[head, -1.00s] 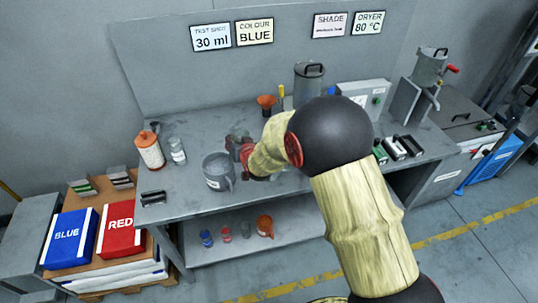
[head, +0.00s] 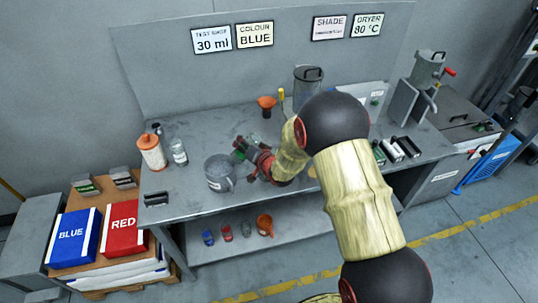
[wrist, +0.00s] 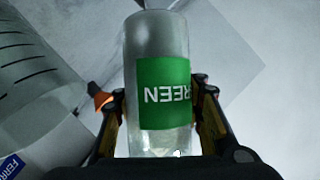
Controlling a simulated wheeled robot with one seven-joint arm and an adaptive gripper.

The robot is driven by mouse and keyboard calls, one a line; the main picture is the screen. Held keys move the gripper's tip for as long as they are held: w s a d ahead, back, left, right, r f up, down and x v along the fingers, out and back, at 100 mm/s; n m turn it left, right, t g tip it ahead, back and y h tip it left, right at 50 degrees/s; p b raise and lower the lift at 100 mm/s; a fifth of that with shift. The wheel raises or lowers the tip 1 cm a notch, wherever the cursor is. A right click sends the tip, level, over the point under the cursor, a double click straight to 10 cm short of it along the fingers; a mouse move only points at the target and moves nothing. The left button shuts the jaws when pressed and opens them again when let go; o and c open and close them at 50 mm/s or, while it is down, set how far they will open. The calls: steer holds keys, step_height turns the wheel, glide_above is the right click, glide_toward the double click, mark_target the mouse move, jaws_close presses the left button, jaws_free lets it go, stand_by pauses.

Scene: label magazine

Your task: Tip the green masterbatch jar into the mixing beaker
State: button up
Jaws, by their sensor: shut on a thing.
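The clear jar with a green label (wrist: 164,92) is between the fingers of my gripper (wrist: 161,120), which is shut on it. The label's letters appear upside down in the wrist view. In the head view, the jar (head: 239,152) shows as a small green and glassy shape at the tip of my gripper (head: 248,154), just right of and behind the mixing beaker (head: 218,174). The grey beaker stands upright on the bench. Its graduated wall (wrist: 35,65) fills the left of the wrist view. I cannot tell the jar's exact tilt or contents.
An orange funnel (head: 266,102) stands behind my gripper. An orange-and-white bottle (head: 151,152) and a small clear jar (head: 179,152) stand left of the beaker. Several small jars and an orange jug (head: 264,225) are on the lower shelf.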

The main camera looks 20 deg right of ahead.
steer(key=shift+r+m+t+y+p, duration=0.3)
steer(key=shift+r+m+y, duration=0.2)
steer(key=shift+m, duration=0.3)
steer(key=shift+a, duration=0.1)
steer(key=shift+f+m+t+y+b, duration=0.2)
steer(key=shift+m+t+y+b, duration=0.1)
steer(key=shift+m+b, duration=0.4)
steer(key=shift+f+m+t+y+b, duration=0.2)
steer(key=shift+m+t+y+b, duration=0.1)
steer(key=shift+m+b, duration=0.4)
stand_by(1.9)
steer(key=shift+d+r+m+t+y, duration=0.3)
steer(key=shift+d+r+m, duration=0.3)
steer(key=shift+d+m, duration=0.1)
stand_by(1.2)
steer(key=shift+d+r+m+t+b, duration=0.2)
steer(key=shift+r+m+t+b, duration=0.3)
steer(key=shift+m, duration=0.4)
stand_by(1.0)
